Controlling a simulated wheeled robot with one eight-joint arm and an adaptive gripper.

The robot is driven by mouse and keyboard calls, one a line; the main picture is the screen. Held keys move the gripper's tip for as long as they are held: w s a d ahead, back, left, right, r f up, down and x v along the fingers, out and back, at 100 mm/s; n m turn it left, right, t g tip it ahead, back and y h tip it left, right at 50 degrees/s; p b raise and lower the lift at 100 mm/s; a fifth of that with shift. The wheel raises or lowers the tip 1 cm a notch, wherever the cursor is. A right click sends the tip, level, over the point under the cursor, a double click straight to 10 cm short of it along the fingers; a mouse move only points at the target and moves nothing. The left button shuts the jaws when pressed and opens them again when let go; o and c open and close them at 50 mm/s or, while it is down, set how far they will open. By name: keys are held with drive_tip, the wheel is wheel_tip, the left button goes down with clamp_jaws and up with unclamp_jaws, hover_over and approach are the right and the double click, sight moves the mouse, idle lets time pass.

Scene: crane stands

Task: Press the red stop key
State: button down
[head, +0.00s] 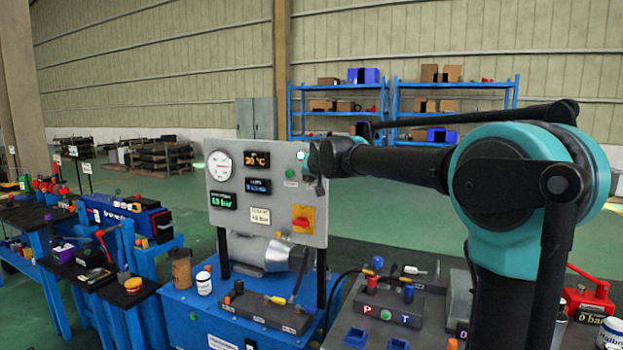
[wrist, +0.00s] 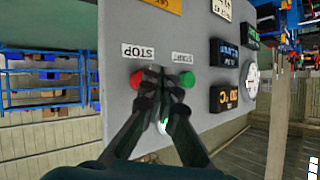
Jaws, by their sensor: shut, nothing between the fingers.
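The red stop key (wrist: 136,79) is on the grey panel, beside a STOP label (wrist: 139,52) that appears upside down in the wrist view. The green start key (wrist: 187,80) is to its right, by the START label (wrist: 183,58); a green key (head: 290,173) also shows in the head view. My gripper (wrist: 155,72) is shut and empty, its tips in front of the panel between the two keys. Its left finger partly overlaps the red key in this view; I cannot tell whether it touches. In the head view my gripper (head: 314,163) hides the red key.
The upright panel (head: 262,238) also carries a round gauge (head: 219,166), several displays and a red-yellow rotary switch (head: 302,219). A lit lamp (wrist: 163,126) shows between my fingers. Below stand a blue bench (head: 180,308) and a grey motor (head: 262,250).

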idle(0.6)
drive_tip(key=shift+w+d, duration=0.15)
drive_tip(key=shift+w, duration=0.25)
drive_tip(key=shift+w+d, duration=0.15)
drive_tip(key=shift+w, duration=0.3)
idle(0.8)
drive_tip(key=shift+s, duration=0.1)
drive_tip(key=shift+s+a, duration=0.3)
drive_tip(key=shift+s, duration=0.45)
drive_tip(key=s, duration=0.1)
drive_tip(key=s+a, duration=0.1)
drive_tip(key=s, duration=0.2)
drive_tip(key=shift+s+a, duration=0.4)
idle(0.6)
